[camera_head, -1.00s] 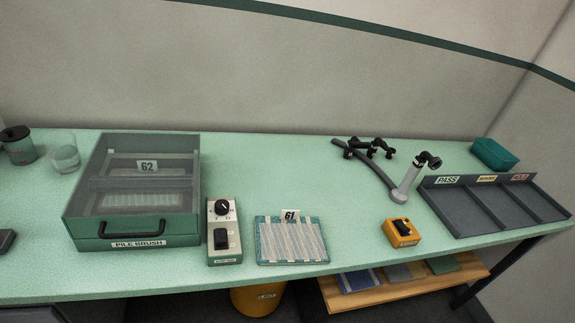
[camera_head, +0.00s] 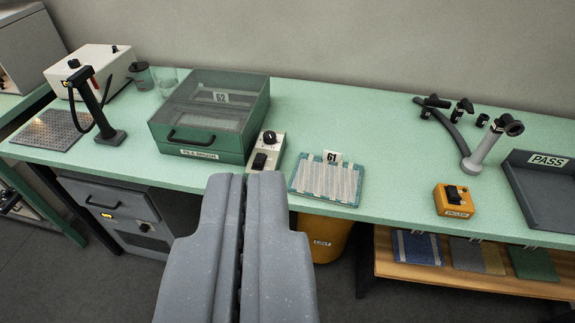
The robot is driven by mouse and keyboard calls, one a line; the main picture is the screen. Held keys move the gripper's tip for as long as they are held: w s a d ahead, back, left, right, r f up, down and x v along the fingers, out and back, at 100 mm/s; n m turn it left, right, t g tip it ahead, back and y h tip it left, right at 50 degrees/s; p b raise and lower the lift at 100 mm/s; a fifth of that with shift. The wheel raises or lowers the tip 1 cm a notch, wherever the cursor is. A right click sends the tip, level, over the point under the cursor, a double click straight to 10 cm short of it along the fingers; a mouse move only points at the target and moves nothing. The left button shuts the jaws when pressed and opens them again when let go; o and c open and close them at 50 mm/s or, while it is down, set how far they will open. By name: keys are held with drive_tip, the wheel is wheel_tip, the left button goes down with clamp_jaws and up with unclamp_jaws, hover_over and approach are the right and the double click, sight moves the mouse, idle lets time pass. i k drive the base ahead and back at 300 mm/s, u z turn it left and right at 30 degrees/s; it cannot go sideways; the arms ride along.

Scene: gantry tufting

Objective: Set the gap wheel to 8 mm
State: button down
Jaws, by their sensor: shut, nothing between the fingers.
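My gripper (camera_head: 247,180) is shut and empty, pointing at the bench from the bottom middle of the view. It is in front of the bench edge, below a small pale control box (camera_head: 265,151). That box has a round black knob (camera_head: 269,137) and a black rocker switch (camera_head: 259,161). The box stands just right of the green pile brush unit (camera_head: 222,107), which has a clear lid and a 62 tag. I cannot read any mm scale, and I cannot tell whether the knob is the gap wheel.
A sample tagged 61 (camera_head: 326,180) lies right of the control box. An orange switch box (camera_head: 454,201), a lamp-like stand (camera_head: 480,150) and a PASS tray (camera_head: 545,185) are at right. A black stand (camera_head: 98,108) and white box (camera_head: 88,72) are at left.

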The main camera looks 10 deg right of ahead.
sight(268, 137)
drive_tip(key=z, duration=0.3)
drive_tip(key=i, duration=1.1)
drive_tip(key=z, duration=0.15)
